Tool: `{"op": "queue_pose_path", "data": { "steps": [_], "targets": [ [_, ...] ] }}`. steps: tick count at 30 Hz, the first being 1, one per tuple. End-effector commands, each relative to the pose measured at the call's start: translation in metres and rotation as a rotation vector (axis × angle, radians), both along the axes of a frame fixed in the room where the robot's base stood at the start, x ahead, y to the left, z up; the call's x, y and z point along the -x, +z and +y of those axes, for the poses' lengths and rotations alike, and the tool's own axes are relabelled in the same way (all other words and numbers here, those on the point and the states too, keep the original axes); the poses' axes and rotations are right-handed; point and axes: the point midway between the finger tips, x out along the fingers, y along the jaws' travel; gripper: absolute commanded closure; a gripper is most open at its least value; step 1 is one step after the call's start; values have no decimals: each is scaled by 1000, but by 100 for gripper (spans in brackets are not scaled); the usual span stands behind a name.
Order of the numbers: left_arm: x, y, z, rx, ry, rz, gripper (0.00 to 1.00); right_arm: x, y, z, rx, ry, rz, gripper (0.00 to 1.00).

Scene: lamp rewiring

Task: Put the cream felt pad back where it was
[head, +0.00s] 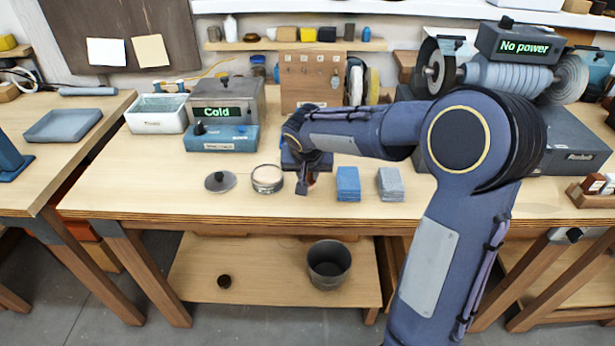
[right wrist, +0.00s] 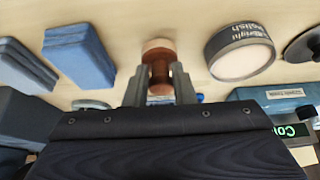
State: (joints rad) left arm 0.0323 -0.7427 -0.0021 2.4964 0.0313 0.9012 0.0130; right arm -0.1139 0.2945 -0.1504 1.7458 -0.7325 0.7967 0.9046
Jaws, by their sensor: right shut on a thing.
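My right gripper (head: 303,184) is shut on a brown turned wooden handle (right wrist: 161,78) with a pale cream disc (right wrist: 158,44) at its far end; this looks like the cream felt pad. In the head view my gripper and arm hide most of it. The pad is over the bench front, between the open polish tin (head: 267,179) and the blue blocks (head: 348,185). I cannot tell whether it touches the bench. The tin, with pale cream contents, also shows in the right wrist view (right wrist: 240,52). My left gripper is not in view.
A dark round lid (head: 220,182) lies left of the tin. Behind stand a heater box reading "Cold" (head: 228,100) and a wooden board with hooks (head: 311,80). The bench (head: 130,185) is clear at front left.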

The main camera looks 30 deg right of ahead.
Motion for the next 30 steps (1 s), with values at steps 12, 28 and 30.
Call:
{"op": "queue_pose_path", "data": {
  "steps": [12,28,30],
  "targets": [
    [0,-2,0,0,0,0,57,0,-17,1,-2,1,-1,99],
    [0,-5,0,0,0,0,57,1,-20,1,-1,0,0,55],
    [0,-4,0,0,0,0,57,0,-19,1,-1,0,0,55]
  ]
}}
